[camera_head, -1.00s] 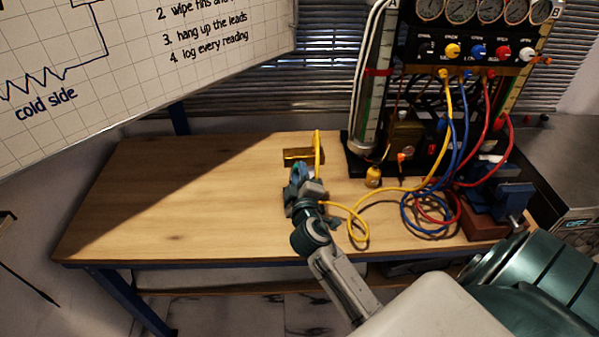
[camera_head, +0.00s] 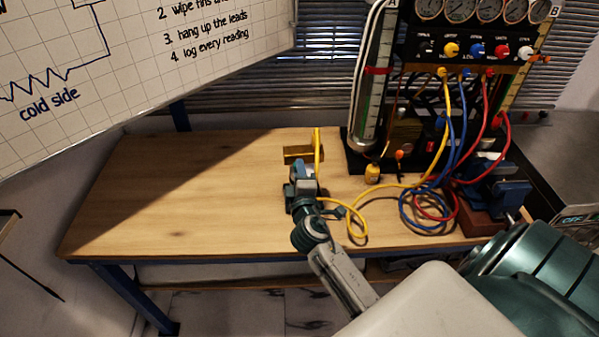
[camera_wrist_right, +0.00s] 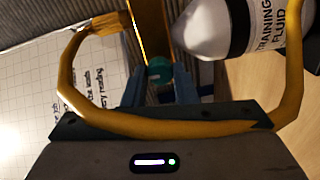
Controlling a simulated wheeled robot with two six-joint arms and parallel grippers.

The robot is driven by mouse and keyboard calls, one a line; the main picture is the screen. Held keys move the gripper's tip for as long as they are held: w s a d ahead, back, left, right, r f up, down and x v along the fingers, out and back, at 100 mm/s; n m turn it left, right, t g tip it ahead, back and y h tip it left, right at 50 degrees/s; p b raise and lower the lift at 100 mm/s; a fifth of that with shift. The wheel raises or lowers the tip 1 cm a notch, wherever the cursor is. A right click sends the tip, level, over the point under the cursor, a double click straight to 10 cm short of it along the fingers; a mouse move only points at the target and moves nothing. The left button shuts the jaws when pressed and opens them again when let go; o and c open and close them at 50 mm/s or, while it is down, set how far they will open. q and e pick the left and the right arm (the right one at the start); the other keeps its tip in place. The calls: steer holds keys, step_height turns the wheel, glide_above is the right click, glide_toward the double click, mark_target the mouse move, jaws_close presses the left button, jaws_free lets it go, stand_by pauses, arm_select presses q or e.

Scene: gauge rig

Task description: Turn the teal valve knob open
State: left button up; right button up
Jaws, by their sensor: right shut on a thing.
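The teal valve knob (camera_wrist_right: 159,69) shows in the right wrist view as a small round teal end between the blue fingers of my right gripper (camera_wrist_right: 158,82). The gripper is shut on it. Behind it stands a brass-coloured body (camera_wrist_right: 153,30). In the head view my right gripper (camera_head: 303,172) is just in front of a brass block (camera_head: 297,158) on the bench and hides the knob. How far the knob is turned cannot be told. My left gripper is not in view.
A yellow hose (camera_wrist_right: 70,85) arcs close across the wrist view. A white bottle (camera_wrist_right: 208,28) labelled training fluid is right of the fingers there. In the head view, coiled leads (camera_head: 425,208) and the gauge rig (camera_head: 460,45) stand right; the wooden bench (camera_head: 190,205) is clear at left.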

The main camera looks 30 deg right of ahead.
steer(key=o, duration=1)
steer(key=b+v, duration=0.3)
steer(key=v, duration=0.7)
steer(key=shift+s+a, duration=0.2)
steer(key=shift+s, duration=0.15)
steer(key=shift+f, duration=0.1)
